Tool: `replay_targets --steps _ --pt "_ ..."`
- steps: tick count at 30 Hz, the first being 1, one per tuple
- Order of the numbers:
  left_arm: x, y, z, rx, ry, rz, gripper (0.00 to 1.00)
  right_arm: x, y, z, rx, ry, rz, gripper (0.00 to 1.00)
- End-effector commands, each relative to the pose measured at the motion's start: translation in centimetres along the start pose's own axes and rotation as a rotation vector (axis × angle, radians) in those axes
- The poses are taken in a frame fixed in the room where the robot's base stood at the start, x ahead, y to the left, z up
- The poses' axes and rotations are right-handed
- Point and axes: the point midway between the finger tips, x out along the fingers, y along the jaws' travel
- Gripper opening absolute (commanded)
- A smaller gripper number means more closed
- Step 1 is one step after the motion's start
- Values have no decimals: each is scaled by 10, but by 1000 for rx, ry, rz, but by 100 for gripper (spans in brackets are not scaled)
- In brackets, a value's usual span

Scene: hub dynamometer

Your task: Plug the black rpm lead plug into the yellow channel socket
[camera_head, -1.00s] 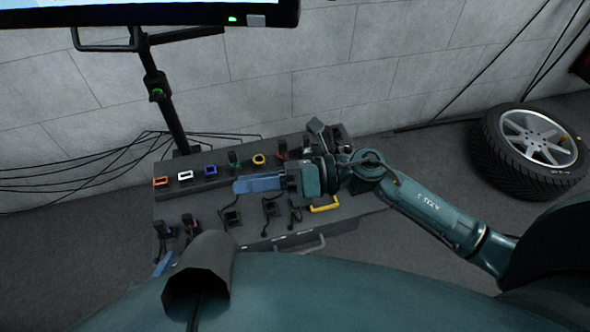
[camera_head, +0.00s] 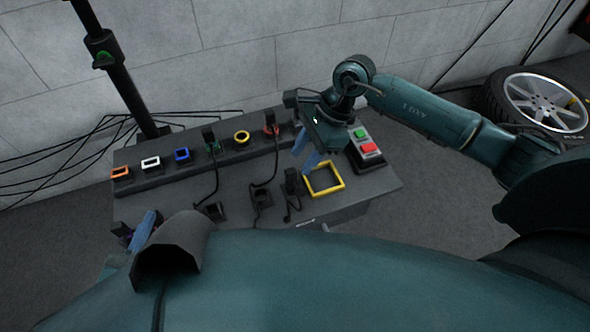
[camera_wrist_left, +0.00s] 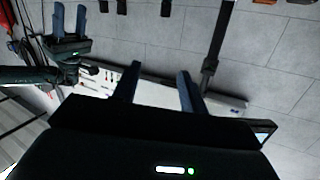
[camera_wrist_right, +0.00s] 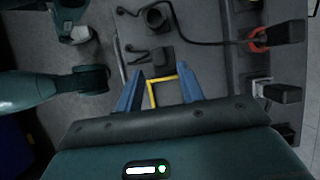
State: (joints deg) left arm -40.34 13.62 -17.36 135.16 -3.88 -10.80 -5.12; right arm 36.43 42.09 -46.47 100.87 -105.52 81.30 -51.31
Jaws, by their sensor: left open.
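The yellow channel socket (camera_head: 242,137) is a yellow-rimmed round opening in the bench's back row, with no plug in it. A black plug (camera_head: 292,182) with a cable stands at the bench front, left of a yellow square frame; a black block likely to be it shows in the right wrist view (camera_wrist_right: 162,57). I cannot read which lead is rpm. My right gripper (camera_head: 307,150) is above the bench, pointing down near that plug and frame. Its fingers (camera_wrist_right: 159,88) are apart and empty. My left gripper (camera_head: 146,226) is at the bench's left front, open and empty (camera_wrist_left: 156,86).
Orange (camera_head: 121,172), white (camera_head: 150,163) and blue (camera_head: 182,155) sockets look empty; green (camera_head: 212,146) and red (camera_head: 271,129) hold black plugs. The yellow frame (camera_head: 324,179) lies beside a button box (camera_head: 366,148). Other black holders (camera_head: 262,198) and cables lie at the front.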

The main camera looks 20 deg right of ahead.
Motion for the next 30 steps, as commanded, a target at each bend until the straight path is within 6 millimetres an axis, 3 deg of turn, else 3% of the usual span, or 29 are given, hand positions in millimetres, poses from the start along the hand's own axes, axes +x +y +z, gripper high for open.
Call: replay_targets --steps 6,12,27,30 --pt "4 5 4 39 111 4 43 31 0 -2 0 -2 -1 38" --pt "4 11 0 71 217 17 43 49 0 -1 1 -1 0 38" --pt "2 16 -5 88 280 28 43 57 0 1 2 -2 0 38" --pt "2 16 -5 88 280 28 43 56 0 1 1 -2 0 32"
